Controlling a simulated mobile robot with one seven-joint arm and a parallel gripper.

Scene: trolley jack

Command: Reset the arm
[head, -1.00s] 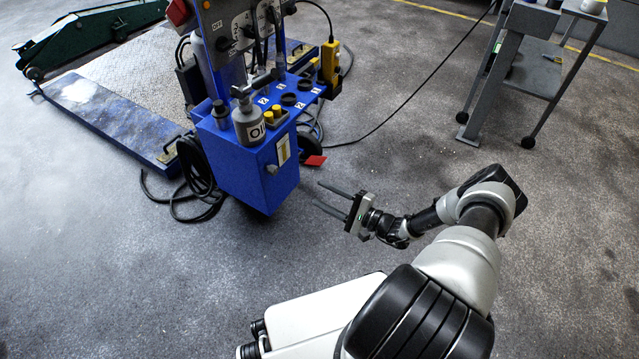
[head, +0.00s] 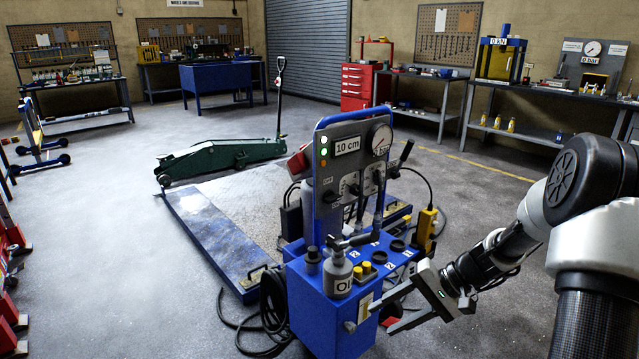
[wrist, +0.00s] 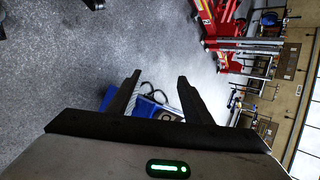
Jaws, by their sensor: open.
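My gripper (head: 378,318) is open and empty, at the right front of the blue control cabinet (head: 318,312) in the head view. Its fingers point left, and one overlaps the cabinet's front in the picture; I cannot tell whether they touch. In the wrist view my gripper (wrist: 160,82) has its two dark fingers apart, with a bit of blue equipment (wrist: 150,106) showing between them. My arm comes in from the right of the head view.
A green trolley jack (head: 222,155) stands behind the blue-edged platform (head: 205,240). A grey oil bottle (head: 338,275) stands on the cabinet. Black hoses (head: 270,310) lie on the floor. Red equipment stands at left (head: 12,260). Workbenches line the walls; floor at left is open.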

